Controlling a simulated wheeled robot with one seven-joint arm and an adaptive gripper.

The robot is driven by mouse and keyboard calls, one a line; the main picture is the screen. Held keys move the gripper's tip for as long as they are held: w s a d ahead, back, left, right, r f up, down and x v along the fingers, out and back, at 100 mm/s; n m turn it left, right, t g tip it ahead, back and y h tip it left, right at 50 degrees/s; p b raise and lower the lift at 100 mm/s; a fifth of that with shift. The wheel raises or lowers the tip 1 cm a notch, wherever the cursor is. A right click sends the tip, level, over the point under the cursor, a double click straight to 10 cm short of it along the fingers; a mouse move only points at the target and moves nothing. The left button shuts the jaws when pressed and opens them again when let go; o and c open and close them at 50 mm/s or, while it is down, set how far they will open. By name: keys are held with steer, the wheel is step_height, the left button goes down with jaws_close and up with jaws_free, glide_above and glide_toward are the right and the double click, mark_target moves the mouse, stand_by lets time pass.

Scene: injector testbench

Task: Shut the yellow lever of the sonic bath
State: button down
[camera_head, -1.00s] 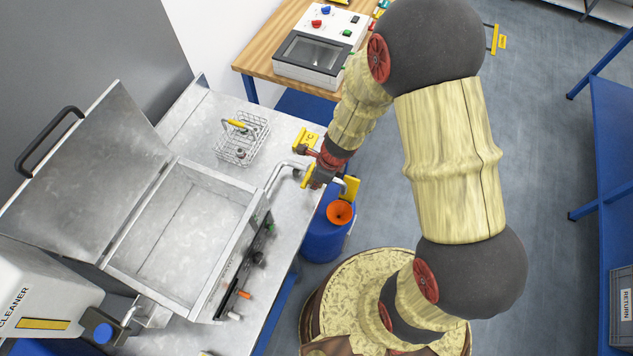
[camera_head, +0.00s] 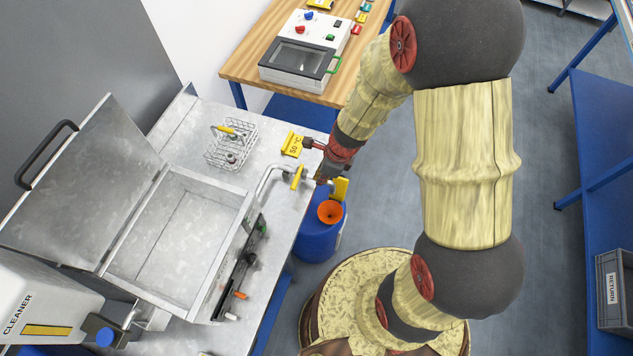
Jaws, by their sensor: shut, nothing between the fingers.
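The sonic bath (camera_head: 178,228) is an open metal tub in the bench, with its lid raised at the left. A bent drain pipe (camera_head: 266,182) runs from its right side toward the orange funnel (camera_head: 330,211). A yellow piece (camera_head: 297,177) stands upright on the pipe. A second yellow piece (camera_head: 341,190) is just above the funnel; I cannot tell for sure which is the lever. My gripper (camera_head: 321,181) is shut and empty, between the two yellow pieces, close to the pipe. Contact cannot be made out; the wrist partly covers the pipe's end.
A yellow temperature sign (camera_head: 292,144) stands close behind my gripper. A wire basket (camera_head: 231,145) sits on the bench. The blue drum (camera_head: 318,238) stands below the funnel. A wooden table (camera_head: 252,62) holds a white device (camera_head: 305,50).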

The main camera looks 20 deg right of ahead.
steer(key=shift+p+v, duration=0.3)
steer(key=shift+v, duration=1.15)
steer(key=shift+s, duration=0.2)
steer(key=s+d+r+n+t+h+b, duration=0.1)
steer(key=s+d+r+n+t+b, duration=0.1)
steer(key=s+r+n+b, duration=0.4)
steer(key=s+d+r+n+t+h+b, duration=0.1)
steer(key=s+r+n+b, duration=0.5)
steer(key=n+b, duration=0.8)
steer(key=s+d+n+t, duration=0.1)
steer(key=n, duration=0.3)
steer(key=shift+s, duration=0.15)
